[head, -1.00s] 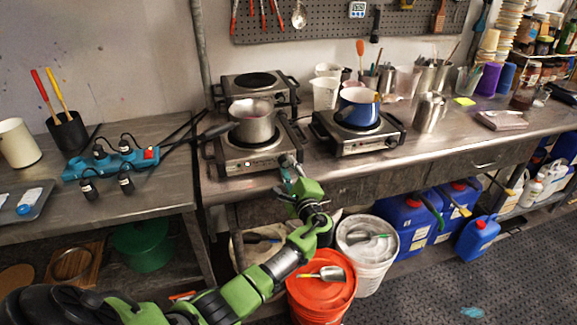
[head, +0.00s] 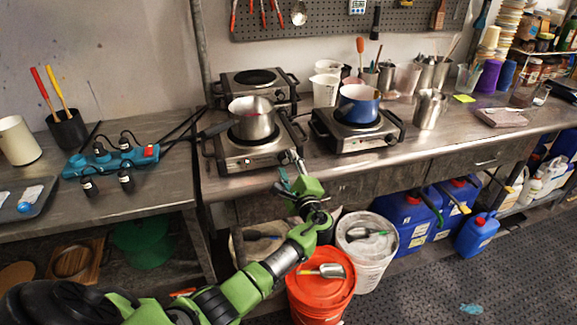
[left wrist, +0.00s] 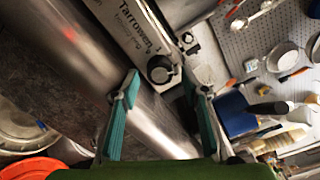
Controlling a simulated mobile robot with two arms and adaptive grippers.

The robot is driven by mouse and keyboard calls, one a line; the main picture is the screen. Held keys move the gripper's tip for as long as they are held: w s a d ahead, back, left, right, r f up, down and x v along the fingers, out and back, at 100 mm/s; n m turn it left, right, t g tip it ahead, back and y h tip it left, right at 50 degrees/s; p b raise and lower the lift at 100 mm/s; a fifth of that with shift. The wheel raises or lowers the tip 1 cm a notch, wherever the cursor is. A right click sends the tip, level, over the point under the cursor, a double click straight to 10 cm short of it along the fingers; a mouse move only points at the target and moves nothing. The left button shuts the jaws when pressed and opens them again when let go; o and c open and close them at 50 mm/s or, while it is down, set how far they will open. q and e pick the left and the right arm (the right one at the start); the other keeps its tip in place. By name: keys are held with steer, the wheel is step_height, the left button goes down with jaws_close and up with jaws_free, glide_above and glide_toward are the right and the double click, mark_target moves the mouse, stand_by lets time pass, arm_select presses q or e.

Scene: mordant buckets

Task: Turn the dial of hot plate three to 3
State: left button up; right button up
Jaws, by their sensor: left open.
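Three hot plates are in the head view: one at the back left (head: 232,90), one at the front left (head: 232,165) with a steel pot (head: 252,122) on it, and one on the right (head: 372,142) with a blue pot (head: 358,106). I cannot tell their numbers. My left gripper (head: 290,170) is open and empty at the right front corner of the front left plate. In the left wrist view, a black dial (left wrist: 160,69) on a labelled panel lies just beyond and between the teal fingers of the left gripper (left wrist: 163,90). Its setting is unreadable. My right gripper is not in view.
A blue power strip (head: 110,160) lies on the left table. An orange-lidded bucket (head: 320,285) and a white bucket (head: 368,250) stand below the table edge. The steel bench between the right plate and the grey block (head: 502,117) holds a metal pitcher (head: 430,108).

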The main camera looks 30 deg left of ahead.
arm_select(q)
steer(key=v, duration=1.2)
steer(key=s+d+f+g+h, duration=0.1)
steer(key=s+f+h, duration=0.15)
steer(key=f, duration=0.85)
steer(key=s+d+f+g+h, duration=0.1)
steer(key=s+f+h, duration=0.15)
steer(key=f, duration=0.85)
steer(key=s+d+f+g+h, duration=0.1)
steer(key=s+f+g+h, duration=0.1)
steer(key=s+f, duration=0.45)
steer(key=s+d+f+g+h, duration=0.1)
steer(key=s+f, duration=0.2)
steer(key=f, duration=0.7)
steer(key=s+d+f+n+g+h, duration=0.1)
steer(key=s+f+n, duration=0.3)
steer(key=s, duration=0.8)
steer(key=s+d+f+n+g+h, duration=0.2)
steer(key=s+f, duration=0.6)
steer(key=s, duration=0.5)
steer(key=s+d+f+n+g+h, duration=0.2)
steer(key=s+f+n, duration=0.3)
steer(key=s, duration=0.8)
steer(key=shift+f+n+g+h, duration=0.3)
steer(key=shift+f+g, duration=0.1)
steer(key=shift+f, duration=0.3)
